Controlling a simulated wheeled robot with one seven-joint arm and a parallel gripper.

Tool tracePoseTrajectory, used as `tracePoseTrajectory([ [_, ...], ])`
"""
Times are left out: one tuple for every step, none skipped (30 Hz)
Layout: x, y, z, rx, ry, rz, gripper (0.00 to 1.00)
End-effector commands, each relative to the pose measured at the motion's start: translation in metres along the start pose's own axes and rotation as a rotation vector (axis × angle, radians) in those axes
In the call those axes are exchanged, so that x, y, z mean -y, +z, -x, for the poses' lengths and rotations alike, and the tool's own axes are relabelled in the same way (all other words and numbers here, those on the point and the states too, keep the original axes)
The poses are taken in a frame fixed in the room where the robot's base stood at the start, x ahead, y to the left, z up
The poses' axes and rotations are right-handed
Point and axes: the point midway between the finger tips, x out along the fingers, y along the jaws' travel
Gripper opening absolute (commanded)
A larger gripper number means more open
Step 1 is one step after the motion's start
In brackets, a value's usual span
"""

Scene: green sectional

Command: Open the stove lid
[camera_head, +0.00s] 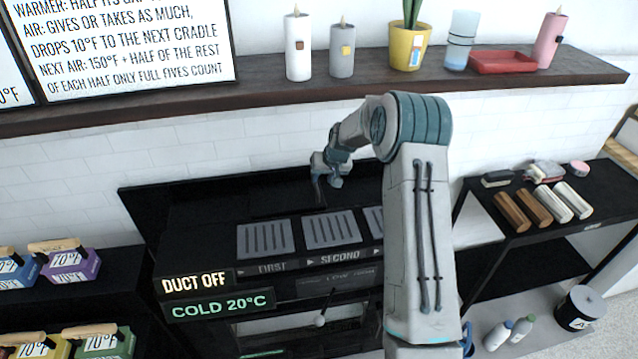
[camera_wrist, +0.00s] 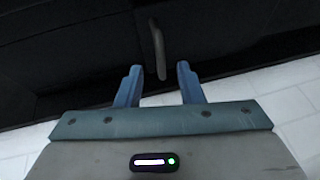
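The black stove (camera_head: 190,225) stands against the white tiled wall in the head view, with grey slotted plates on top, two of them labelled FIRST and SECOND. Its signs read DUCT OFF and COLD 20°C. In the wrist view a dark surface (camera_wrist: 80,45) carries a slim grey bar handle (camera_wrist: 156,45); which part of the stove this is, I cannot tell. My gripper (camera_wrist: 160,76) is open, its blue fingers on either side of the handle's near end. Contact is not clear. In the head view my gripper (camera_head: 319,188) is small and dark above the stove's back part.
A dark shelf (camera_head: 270,92) with candles, a yellow plant pot (camera_head: 408,48) and a red tray (camera_head: 502,62) runs above the stove. Coloured boxes (camera_head: 68,262) stand at left. A black side table (camera_head: 520,236) holds several cylinders at right. My arm hides the stove's right part.

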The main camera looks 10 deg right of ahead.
Motion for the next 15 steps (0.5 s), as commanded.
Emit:
tracePoseTrajectory([
  [0.000,0.001,-0.009,0.003,0.000,0.000,0.34],
  [0.000,0.000,-0.013,0.003,0.000,0.000,0.34],
  [0.000,0.000,-0.019,0.003,0.000,-0.001,0.34],
  [0.000,0.000,-0.024,0.003,0.000,0.000,0.34],
  [0.000,0.001,-0.028,0.003,0.000,0.000,0.34],
  [0.001,0.000,-0.034,0.002,0.000,0.000,0.34],
  [0.001,0.000,-0.037,0.002,0.000,0.000,0.34],
  [0.000,0.000,-0.041,0.002,0.000,0.000,0.34],
  [0.000,0.000,-0.045,0.002,0.000,0.000,0.34],
  [0.000,0.000,-0.048,0.002,0.000,0.000,0.34],
  [0.000,0.000,-0.050,0.002,0.000,0.000,0.34],
  [0.000,0.000,-0.053,0.001,0.001,0.000,0.34],
  [0.000,0.000,-0.055,0.001,0.001,0.000,0.34],
  [0.000,0.000,-0.056,0.001,0.001,0.000,0.34],
  [0.000,0.000,-0.058,0.001,0.001,0.000,0.34],
])
